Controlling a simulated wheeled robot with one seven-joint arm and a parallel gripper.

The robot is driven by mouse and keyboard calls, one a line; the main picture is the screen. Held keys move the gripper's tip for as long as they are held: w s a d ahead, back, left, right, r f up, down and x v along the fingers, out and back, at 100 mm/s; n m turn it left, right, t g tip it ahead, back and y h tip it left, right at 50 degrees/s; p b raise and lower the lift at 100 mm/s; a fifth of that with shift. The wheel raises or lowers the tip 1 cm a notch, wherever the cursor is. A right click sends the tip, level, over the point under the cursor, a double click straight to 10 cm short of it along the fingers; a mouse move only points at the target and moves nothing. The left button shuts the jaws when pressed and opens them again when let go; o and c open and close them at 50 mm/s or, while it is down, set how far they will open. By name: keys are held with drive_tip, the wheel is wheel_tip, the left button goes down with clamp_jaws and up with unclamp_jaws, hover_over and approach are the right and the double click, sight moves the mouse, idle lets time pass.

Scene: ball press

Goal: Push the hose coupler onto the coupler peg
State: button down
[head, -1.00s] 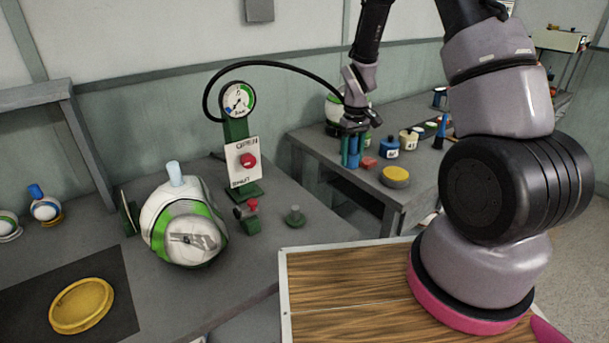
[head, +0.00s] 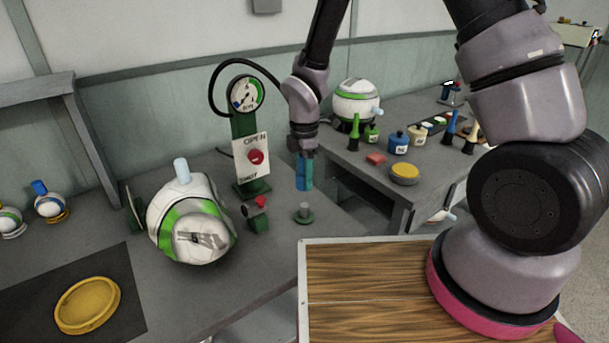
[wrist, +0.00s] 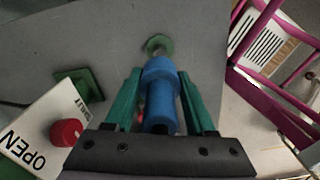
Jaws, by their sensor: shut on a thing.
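My gripper (head: 304,178) is shut on the blue hose coupler (wrist: 160,95), which sits between the green fingers in the wrist view. In the head view the coupler hangs roughly upright, mostly covered by the fingers. The coupler peg (head: 304,209) is a short grey post on a round green base on the grey bench. The coupler is above the peg and apart from it in the head view. In the wrist view the peg's green base (wrist: 158,44) shows just beyond the coupler's end, and the coupler hides part of that area.
The gauge stand (head: 243,150) with its OPEN/SHUT panel and red knob (head: 256,157) stands left of my gripper. A black hose (head: 222,75) arches from the gauge behind my arm. A small red-topped valve (head: 259,214) and a white-green ball (head: 194,222) are further left.

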sight(305, 204)
drive_tip(key=shift+d+f, duration=0.1)
drive_tip(key=shift+f, duration=2.8)
drive_tip(key=shift+f, duration=2.15)
drive_tip(key=shift+c, duration=0.8)
unclamp_jaws()
wheel_tip(305, 204, up, 11)
drive_tip(key=shift+f, duration=0.1)
